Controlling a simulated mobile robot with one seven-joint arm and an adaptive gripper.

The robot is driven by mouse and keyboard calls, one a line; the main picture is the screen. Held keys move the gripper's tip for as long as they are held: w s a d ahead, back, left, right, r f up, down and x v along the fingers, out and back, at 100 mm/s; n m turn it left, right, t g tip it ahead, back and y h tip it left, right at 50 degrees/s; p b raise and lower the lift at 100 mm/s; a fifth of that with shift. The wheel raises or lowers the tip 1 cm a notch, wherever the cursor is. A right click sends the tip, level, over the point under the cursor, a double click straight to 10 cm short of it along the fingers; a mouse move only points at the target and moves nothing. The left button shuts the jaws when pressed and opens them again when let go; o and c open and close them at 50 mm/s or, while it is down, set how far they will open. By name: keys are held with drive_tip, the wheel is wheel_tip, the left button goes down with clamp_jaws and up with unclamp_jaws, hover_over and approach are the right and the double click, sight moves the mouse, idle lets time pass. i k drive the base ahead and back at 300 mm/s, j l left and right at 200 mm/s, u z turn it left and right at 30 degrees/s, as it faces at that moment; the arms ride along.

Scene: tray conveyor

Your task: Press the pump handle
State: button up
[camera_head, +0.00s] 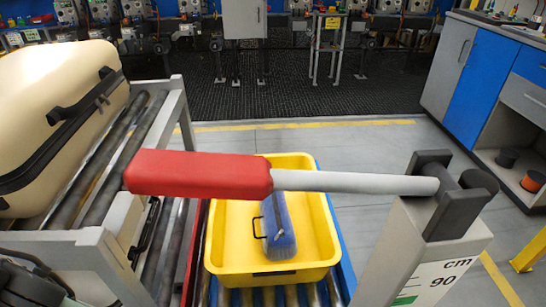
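The pump handle is a thick red grip (200,174) on a pale grey rod (355,182). It lies about level across the middle of the view, with the grip at the left end. The rod's right end meets a dark pivot bracket (452,195) on top of a pale post (425,255). The post carries a scale marked "cm" and "90". The grip hangs in the air, and nothing is seen touching it. No gripper fingers can be made out. A dark shape at the lower left corner may be part of my arm; I cannot tell.
A yellow bin (329,250) holding a blue item (280,228) sits on a roller conveyor beneath the handle. A cream suitcase (50,105) lies on a raised roller frame (62,245) at left. Blue and grey cabinets (475,85) stand at right. Open floor (370,145) lies behind.

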sight(149, 172)
drive_tip(key=k+j+u, duration=0.2)
drive_tip(key=k, duration=0.15)
drive_tip(key=k+u, duration=0.15)
drive_tip(key=k, duration=0.25)
drive_tip(key=k+j+u, duration=0.2)
drive_tip(key=k+j, duration=0.05)
drive_tip(key=k, duration=0.1)
